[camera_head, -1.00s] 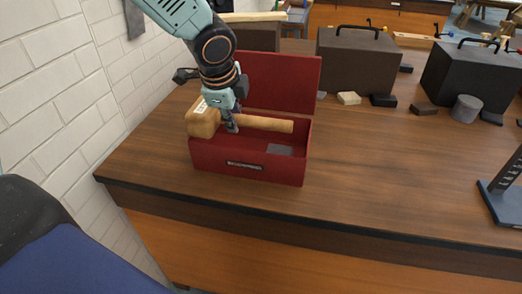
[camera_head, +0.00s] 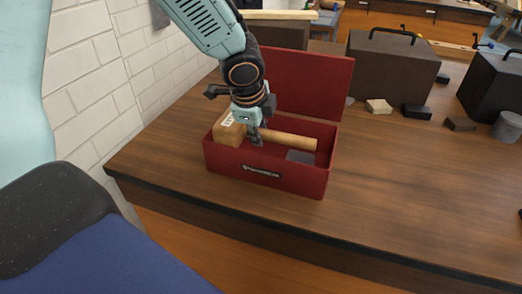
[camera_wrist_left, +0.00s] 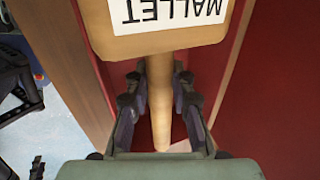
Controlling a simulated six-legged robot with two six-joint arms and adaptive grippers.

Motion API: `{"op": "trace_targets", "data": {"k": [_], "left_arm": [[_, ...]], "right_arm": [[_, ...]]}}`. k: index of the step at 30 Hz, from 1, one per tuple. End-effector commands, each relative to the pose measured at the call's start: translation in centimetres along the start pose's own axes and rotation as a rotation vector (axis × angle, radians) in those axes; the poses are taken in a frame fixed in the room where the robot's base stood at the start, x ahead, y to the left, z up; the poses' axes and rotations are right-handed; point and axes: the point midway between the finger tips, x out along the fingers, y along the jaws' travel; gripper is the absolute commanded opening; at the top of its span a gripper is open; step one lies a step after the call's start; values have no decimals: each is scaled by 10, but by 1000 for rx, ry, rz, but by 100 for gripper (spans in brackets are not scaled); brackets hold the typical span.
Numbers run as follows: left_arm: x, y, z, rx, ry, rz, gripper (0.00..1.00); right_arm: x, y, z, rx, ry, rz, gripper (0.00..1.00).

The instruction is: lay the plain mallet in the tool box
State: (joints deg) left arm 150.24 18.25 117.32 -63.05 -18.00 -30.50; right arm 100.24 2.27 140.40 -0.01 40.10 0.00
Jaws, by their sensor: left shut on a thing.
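The red tool box (camera_head: 225,163) stands on the wooden bench with its lid (camera_head: 308,85) open at the back. The plain wooden mallet (camera_head: 289,140) lies roughly level in the box's opening, its block head at the left end and its handle pointing right. My left gripper (camera_head: 256,139) is shut on the handle close to the head. The left wrist view shows the handle (camera_wrist_left: 160,105) between the two fingers (camera_wrist_left: 160,95) and a "MALLET" label on the head. Whether the mallet touches the box floor is hidden. My right gripper is not in view.
A grey piece (camera_head: 300,157) lies in the right part of the box. Dark cases (camera_head: 390,68) and small blocks (camera_head: 379,106) stand behind and to the right. A white brick wall (camera_head: 100,85) is at the left. The bench front right of the box is clear.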

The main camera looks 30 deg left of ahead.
Motion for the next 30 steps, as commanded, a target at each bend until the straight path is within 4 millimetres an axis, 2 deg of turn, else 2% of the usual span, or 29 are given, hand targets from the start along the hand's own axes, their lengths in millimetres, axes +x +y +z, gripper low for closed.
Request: {"op": "trace_targets", "data": {"k": [10,20,30], "left_arm": [[36,12,-1,1,-1,-2,0],[37,10,-1,1,0,-3,0],[46,14,-1,0,0,-3,0]], "right_arm": [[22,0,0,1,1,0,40],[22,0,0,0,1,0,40],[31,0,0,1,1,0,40]]}}
